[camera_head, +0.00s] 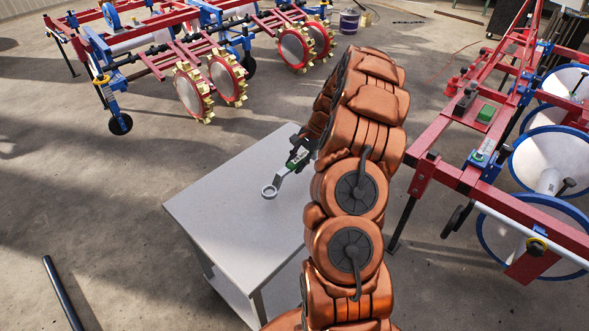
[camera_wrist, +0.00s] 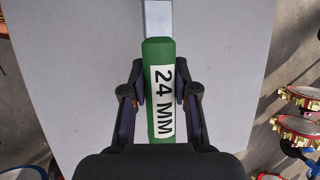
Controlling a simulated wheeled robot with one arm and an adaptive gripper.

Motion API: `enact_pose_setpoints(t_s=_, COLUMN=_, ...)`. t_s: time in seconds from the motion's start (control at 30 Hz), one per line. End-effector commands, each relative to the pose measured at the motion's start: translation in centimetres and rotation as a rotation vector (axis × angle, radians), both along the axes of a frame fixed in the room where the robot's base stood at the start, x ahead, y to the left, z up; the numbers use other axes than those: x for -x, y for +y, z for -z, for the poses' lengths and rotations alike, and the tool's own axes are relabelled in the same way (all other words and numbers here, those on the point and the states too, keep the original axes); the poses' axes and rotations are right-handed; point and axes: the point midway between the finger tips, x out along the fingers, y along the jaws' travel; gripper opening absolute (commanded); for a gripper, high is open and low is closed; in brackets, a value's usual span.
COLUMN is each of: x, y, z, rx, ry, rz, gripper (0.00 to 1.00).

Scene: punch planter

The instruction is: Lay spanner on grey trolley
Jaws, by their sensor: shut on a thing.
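The spanner (camera_head: 271,190) has a silvery ring end and a green grip with a white label. In the wrist view the green grip (camera_wrist: 157,60) reads "24 MM" and lies between the two dark fingers of my gripper (camera_wrist: 161,100). My gripper (camera_head: 298,157) is shut on the spanner's grip. The ring end points down and left, over the grey trolley (camera_head: 215,205). The trolley's flat top also fills much of the wrist view (camera_wrist: 70,70). I cannot tell whether the spanner touches the top. The ring end lies outside the wrist view.
The trolley top is otherwise bare. A red and blue planter frame with toothed wheels (camera_head: 227,78) stands at the back left. Another red frame with white and blue discs (camera_head: 550,160) stands on the right. A dark bar (camera_head: 62,293) shows at the lower left.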

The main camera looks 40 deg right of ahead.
Motion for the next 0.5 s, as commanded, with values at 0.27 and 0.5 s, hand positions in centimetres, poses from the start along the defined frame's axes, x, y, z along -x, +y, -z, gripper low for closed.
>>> enact_pose_setpoints(t_s=0.27, x=-0.7, y=0.4, z=3.0, rx=-0.004, ry=0.004, rz=-0.001, gripper=0.00)
enact_pose_setpoints(t_s=0.5, x=-0.8, y=0.3, z=3.6, rx=-0.001, ry=0.000, rz=0.000, gripper=0.00)
